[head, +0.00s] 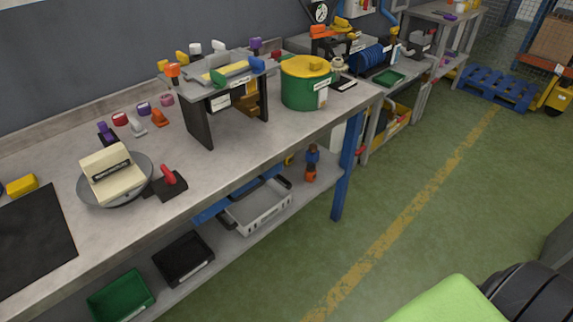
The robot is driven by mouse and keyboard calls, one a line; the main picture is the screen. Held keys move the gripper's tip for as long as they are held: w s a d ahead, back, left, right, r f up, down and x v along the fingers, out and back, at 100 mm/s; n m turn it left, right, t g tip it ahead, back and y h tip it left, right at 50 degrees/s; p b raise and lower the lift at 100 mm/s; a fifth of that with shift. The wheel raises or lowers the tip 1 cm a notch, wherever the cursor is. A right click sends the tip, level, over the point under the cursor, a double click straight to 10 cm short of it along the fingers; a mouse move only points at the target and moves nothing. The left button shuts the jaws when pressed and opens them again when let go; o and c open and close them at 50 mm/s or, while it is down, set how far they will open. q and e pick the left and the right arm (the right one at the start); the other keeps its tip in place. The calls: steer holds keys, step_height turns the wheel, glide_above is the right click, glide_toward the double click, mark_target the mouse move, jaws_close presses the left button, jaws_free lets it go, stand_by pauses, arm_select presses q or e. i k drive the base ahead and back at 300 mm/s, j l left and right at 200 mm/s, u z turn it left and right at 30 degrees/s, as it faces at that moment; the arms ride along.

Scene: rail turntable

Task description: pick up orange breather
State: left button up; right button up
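A small orange piece (159,117) lies on the grey workbench (225,150), left of a small raised stand (222,91). Another orange piece (173,71) is at the left edge of the stand's top. I cannot tell from their shapes which one is the orange breather. Neither of my grippers is in view.
Several small coloured pieces lie near the orange one, including a white one (138,127). A green pot with a yellow lid (304,84) stands right of the stand. Green floor (400,180) is open at right.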

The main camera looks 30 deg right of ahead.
mark_target(310, 177)
steer(key=i+l+u, duration=0.1)
steer(key=l+u, duration=0.2)
steer(key=l, duration=1.05)
steer(key=l+u, duration=0.3)
steer(key=l, duration=1.05)
